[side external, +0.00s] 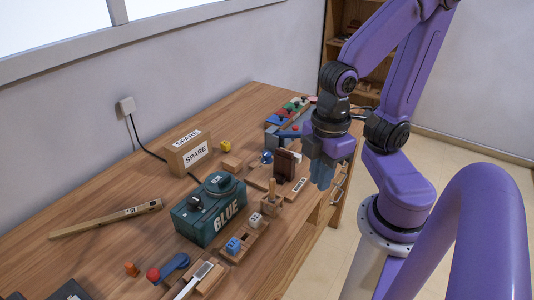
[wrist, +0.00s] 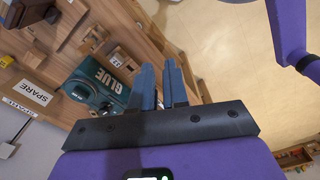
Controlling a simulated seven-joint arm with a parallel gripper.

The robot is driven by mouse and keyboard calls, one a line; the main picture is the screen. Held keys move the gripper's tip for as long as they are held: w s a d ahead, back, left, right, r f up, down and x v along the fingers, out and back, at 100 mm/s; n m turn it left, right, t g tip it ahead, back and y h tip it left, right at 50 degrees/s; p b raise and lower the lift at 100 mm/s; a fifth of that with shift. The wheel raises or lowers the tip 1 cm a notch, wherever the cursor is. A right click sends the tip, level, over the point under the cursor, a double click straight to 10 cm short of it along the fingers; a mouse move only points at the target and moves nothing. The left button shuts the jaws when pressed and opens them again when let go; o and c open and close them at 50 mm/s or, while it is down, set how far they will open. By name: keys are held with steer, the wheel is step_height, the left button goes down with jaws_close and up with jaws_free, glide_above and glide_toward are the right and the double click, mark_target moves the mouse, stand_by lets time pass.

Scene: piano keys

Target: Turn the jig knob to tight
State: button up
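My gripper (side external: 322,176) hangs at the right edge of the wooden bench in the side view, beside a wooden jig-like fixture with a dark brown upright block (side external: 286,165). In the wrist view its two blue-grey fingers (wrist: 160,72) stand a little apart with nothing seen between them. A small blue knob (side external: 266,157) sits at the left of that fixture, apart from my gripper. I cannot tell for sure whether it is the jig knob, and no tight mark can be read.
A green glue box (side external: 205,218) with a dark top knob stands mid-bench. A SPARE box (side external: 187,153) is behind it. A rack with coloured pieces (side external: 291,112) is at the far end. Open floor is right of the bench.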

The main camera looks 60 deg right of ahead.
steer(key=o, duration=0.5)
steer(key=shift+w, duration=0.25)
steer(key=shift+o, duration=1)
steer(key=w+m, duration=0.1)
steer(key=w, duration=0.7)
steer(key=shift+r, duration=0.2)
steer(key=m, duration=0.3)
glide_above(267, 153)
step_height(267, 153, down, 5)
step_height(267, 153, down, 16)
steer(key=shift+a+f, duration=0.1)
steer(key=shift+f, duration=0.05)
steer(key=c, duration=1)
